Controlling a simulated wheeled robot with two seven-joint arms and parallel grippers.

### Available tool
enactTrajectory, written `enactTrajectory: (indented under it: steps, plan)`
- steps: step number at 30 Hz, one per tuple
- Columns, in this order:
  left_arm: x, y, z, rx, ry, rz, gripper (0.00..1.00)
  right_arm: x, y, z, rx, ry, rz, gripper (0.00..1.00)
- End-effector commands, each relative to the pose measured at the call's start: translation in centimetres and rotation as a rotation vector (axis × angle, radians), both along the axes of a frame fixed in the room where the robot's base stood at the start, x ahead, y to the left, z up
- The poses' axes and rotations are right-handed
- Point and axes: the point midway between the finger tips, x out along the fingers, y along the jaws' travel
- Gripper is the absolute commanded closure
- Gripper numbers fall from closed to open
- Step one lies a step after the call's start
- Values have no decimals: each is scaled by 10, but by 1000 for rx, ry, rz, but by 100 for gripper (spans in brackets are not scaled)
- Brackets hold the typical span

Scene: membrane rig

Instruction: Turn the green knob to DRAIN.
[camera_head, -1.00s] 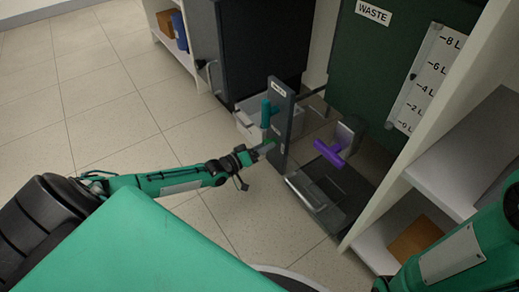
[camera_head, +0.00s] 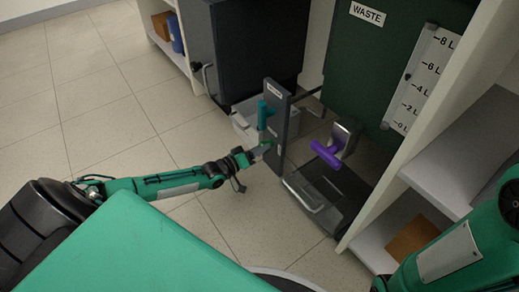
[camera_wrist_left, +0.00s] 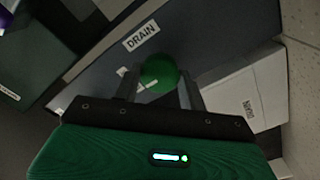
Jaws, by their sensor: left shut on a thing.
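The green knob (camera_wrist_left: 160,73) is a round ball between the two fingers of my left gripper (camera_wrist_left: 160,88) in the left wrist view. The gripper is shut on it. A white DRAIN label (camera_wrist_left: 141,36) is on the grey panel just beyond the knob, up and to its left. In the head view my left gripper (camera_head: 259,152) reaches the narrow dark upright panel (camera_head: 277,122) from the left, and the knob is mostly hidden there. Which way the knob points I cannot tell. My right gripper is out of view; only part of that arm shows at lower right.
A teal handle (camera_head: 262,115) stands on the same panel above my gripper. A purple T-handle (camera_head: 326,154) is to the right, under the green WASTE tank (camera_head: 392,65). A grey bin (camera_head: 240,127) is behind the panel. White shelving (camera_head: 440,175) stands at right. Floor at left is clear.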

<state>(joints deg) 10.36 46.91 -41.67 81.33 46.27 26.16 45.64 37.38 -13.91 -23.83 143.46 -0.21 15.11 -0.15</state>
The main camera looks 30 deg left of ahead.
Motion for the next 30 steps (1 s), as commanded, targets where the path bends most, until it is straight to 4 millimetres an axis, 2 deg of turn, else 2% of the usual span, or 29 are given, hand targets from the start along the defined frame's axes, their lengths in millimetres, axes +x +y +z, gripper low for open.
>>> enactTrajectory:
  steps: [8,21,30]
  plan:
    - [0,0,0,9,-2,0,78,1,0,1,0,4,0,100]
    - [0,0,0,260,-106,1,78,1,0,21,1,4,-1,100]
    - [0,0,-1,286,-117,0,78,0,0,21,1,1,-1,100]
